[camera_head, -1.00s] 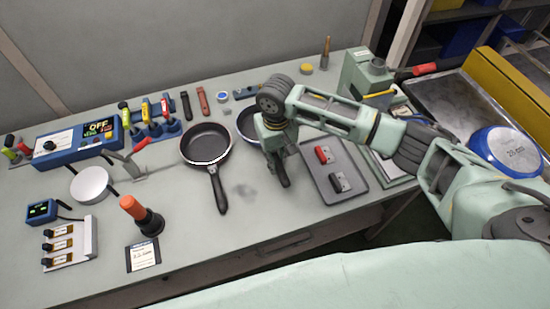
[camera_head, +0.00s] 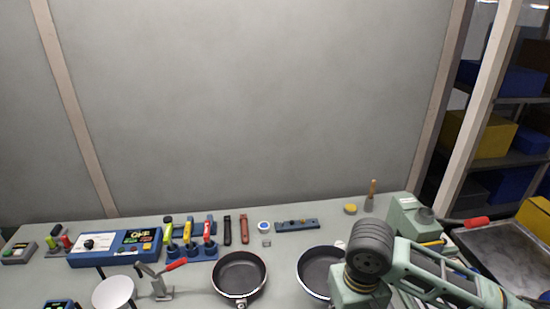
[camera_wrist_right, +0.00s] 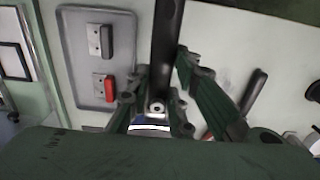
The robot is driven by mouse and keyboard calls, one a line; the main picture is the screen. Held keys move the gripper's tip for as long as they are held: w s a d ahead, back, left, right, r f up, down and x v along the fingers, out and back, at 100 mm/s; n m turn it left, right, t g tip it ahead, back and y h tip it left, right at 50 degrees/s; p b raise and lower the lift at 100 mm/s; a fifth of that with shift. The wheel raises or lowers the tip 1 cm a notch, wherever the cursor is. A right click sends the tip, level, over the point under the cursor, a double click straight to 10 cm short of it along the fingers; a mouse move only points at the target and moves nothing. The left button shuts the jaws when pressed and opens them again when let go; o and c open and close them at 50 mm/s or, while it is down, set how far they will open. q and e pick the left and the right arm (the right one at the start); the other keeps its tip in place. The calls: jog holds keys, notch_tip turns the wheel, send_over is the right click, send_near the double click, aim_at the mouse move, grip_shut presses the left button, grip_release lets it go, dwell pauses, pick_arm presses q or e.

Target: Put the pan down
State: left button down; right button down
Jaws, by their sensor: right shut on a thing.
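My right gripper (camera_wrist_right: 162,88) is shut on the dark handle (camera_wrist_right: 168,40) of a pan, seen in the right wrist view. In the head view, that pan (camera_head: 318,268) is black inside with a pale rim and lies just left of my right gripper (camera_head: 358,292). It looks level and at or close to the table; I cannot tell if it touches. A second black pan (camera_head: 239,274) sits on the table to its left, with a gap between. The second pan's handle (camera_wrist_right: 254,92) shows in the wrist view. My left gripper is not in view.
In the head view, a blue control box (camera_head: 116,248), several bright-handled tools (camera_head: 188,235) and a white disc (camera_head: 114,292) stand left on the table. A wall rises behind the table.

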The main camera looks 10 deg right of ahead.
jog(key=s+r, duration=0.1)
jog(key=r, duration=0.4)
jog(key=s+r, duration=0.1)
jog(key=r, duration=0.2)
jog(key=shift+s+a+r, duration=0.15)
jog(key=shift+s, duration=0.15)
jog(key=shift+s+r, duration=0.15)
jog(key=shift+s, duration=0.05)
